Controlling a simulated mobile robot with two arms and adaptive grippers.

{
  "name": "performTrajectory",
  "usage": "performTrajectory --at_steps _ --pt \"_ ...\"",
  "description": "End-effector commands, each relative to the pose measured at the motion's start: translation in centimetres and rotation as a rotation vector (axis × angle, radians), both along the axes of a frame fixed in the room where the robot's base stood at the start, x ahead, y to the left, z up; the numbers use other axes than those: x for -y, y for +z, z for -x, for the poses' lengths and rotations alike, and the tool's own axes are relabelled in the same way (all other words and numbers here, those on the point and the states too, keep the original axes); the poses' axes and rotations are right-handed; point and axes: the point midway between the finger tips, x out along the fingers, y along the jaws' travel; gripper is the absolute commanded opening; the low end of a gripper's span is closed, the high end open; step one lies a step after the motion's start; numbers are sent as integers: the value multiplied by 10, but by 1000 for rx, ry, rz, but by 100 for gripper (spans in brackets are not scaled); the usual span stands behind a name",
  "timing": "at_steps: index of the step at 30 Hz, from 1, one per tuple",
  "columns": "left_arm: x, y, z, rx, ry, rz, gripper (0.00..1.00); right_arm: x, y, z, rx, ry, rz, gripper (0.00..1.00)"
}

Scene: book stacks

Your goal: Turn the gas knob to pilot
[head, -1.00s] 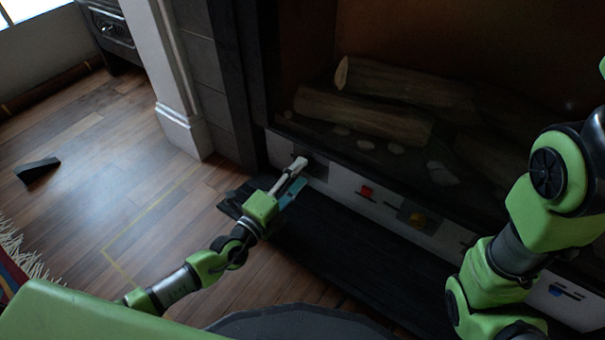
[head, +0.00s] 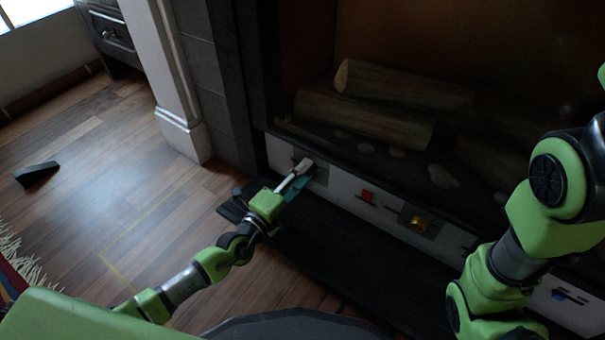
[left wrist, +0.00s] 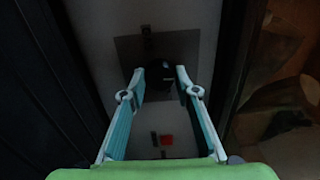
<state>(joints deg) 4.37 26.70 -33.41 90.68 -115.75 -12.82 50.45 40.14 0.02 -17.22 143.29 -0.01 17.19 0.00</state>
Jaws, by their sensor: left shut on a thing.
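My left gripper (head: 305,168) is at the left end of the white control panel (head: 340,187) under the fireplace opening. In the left wrist view, its two teal-and-white fingers (left wrist: 160,77) stand on either side of a dark round gas knob (left wrist: 161,73) on a dark square plate (left wrist: 128,48). The gripper is shut on this knob. The fingers hide the knob in the head view, and its marks are too dark to read. My right arm shows at the right, but its gripper is out of view.
Logs (head: 365,116) lie in the fireplace above. A dark hearth slab (head: 330,245) runs below.

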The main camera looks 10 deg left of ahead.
Motion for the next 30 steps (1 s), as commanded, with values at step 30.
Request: performTrajectory --at_steps 30 --pt "1 -2 1 303 -5 -749 7 0 -9 -1 -2 -1 0 40"
